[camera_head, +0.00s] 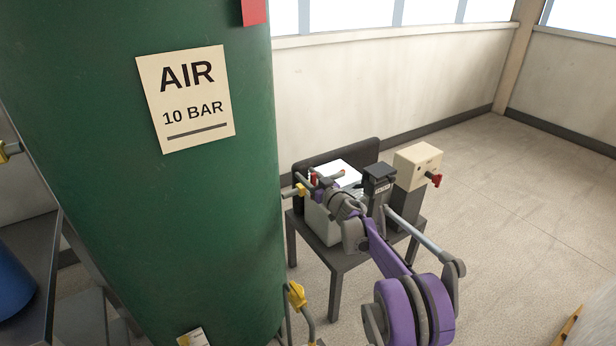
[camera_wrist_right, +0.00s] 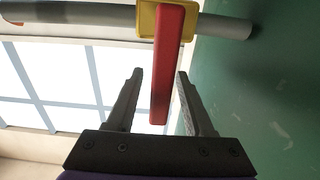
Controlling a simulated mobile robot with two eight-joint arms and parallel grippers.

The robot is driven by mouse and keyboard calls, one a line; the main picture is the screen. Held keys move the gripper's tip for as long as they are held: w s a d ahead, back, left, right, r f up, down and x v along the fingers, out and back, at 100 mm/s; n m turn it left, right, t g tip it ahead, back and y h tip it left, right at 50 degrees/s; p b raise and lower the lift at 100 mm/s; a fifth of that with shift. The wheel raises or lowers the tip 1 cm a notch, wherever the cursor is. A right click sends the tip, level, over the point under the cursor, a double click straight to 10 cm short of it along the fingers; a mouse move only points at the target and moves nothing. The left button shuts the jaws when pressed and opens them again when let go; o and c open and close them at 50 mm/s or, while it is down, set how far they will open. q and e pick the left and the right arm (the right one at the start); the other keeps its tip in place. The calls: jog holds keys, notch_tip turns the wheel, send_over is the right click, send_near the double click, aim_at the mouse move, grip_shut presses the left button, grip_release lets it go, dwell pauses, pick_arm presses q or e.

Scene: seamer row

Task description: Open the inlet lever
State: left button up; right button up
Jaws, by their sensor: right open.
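A red lever (camera_wrist_right: 168,62) sits on a yellow valve body (camera_wrist_right: 147,18) on a grey pipe (camera_wrist_right: 90,14) in the right wrist view. Its length points down between the two fingers of my right gripper (camera_wrist_right: 157,78), which is open. Gaps show on both sides of the lever, so the fingers are around its end without visibly gripping it. In the head view my right gripper (camera_head: 316,181) is beside the green tank, near a small yellow valve (camera_head: 300,190), where the lever is mostly covered. My left gripper is out of view. No label naming the inlet is readable.
The large green tank (camera_head: 150,230) marked "AIR 10 BAR" stands close to the gripper. A dark table (camera_head: 345,262) with boxes stands behind my right arm. Another yellow valve part (camera_head: 297,296) is lower by the tank.

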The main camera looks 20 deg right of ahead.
grip_shut()
dwell(1.4)
